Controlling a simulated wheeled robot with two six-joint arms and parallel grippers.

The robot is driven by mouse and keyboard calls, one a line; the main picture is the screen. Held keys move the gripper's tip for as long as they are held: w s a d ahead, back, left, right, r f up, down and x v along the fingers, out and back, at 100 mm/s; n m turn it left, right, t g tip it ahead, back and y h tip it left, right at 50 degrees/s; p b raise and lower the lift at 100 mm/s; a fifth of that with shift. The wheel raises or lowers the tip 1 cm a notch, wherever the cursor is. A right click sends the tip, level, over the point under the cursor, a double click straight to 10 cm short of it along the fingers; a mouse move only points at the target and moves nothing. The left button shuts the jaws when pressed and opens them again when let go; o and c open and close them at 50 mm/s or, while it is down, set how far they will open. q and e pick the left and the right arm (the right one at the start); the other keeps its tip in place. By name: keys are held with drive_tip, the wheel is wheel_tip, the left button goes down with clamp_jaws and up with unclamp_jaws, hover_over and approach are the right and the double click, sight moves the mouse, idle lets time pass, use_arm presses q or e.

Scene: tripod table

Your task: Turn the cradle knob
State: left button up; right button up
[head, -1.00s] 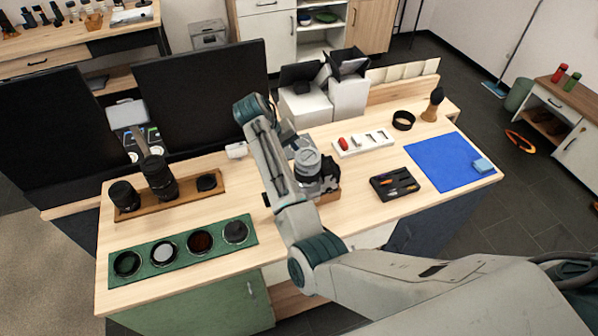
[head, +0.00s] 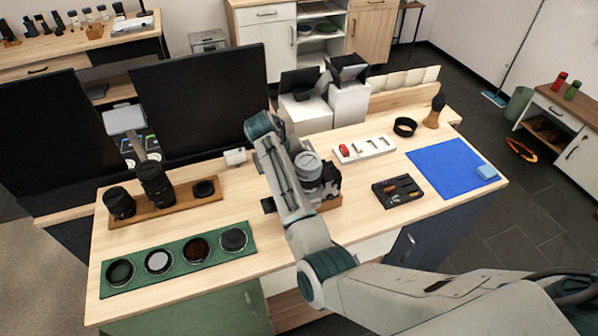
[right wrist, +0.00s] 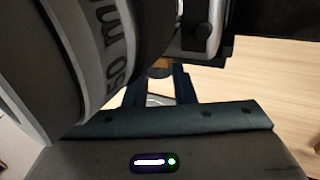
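The camera (head: 325,182) stands on its wooden cradle (head: 331,203) at the middle of the table, partly hidden by my right forearm. A small brownish round part (right wrist: 159,72), apparently the cradle knob, shows beyond my right gripper (right wrist: 160,82). The fingers stand apart, with the knob in line with the gap; I cannot tell if they touch it. My forearm hides this gripper in the head view. My left gripper is not in view.
A green tray of round filters (head: 175,259) and a wooden lens rack (head: 165,205) lie to the left. A white tray (head: 364,149), a dark tool tray (head: 398,191) and a blue mat (head: 451,169) lie to the right. Two dark monitors (head: 200,100) stand behind.

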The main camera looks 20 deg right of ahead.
drive_tip(key=shift+d+y+p, duration=0.15)
drive_tip(key=shift+y+p, duration=1.05)
drive_tip(key=shift+p, duration=0.15)
drive_tip(key=shift+d+r+y+p, duration=0.15)
drive_tip(key=shift+y+p, duration=0.45)
drive_tip(key=shift+p, duration=0.2)
drive_tip(key=shift+y+p, duration=0.45)
drive_tip(key=shift+y, duration=0.05)
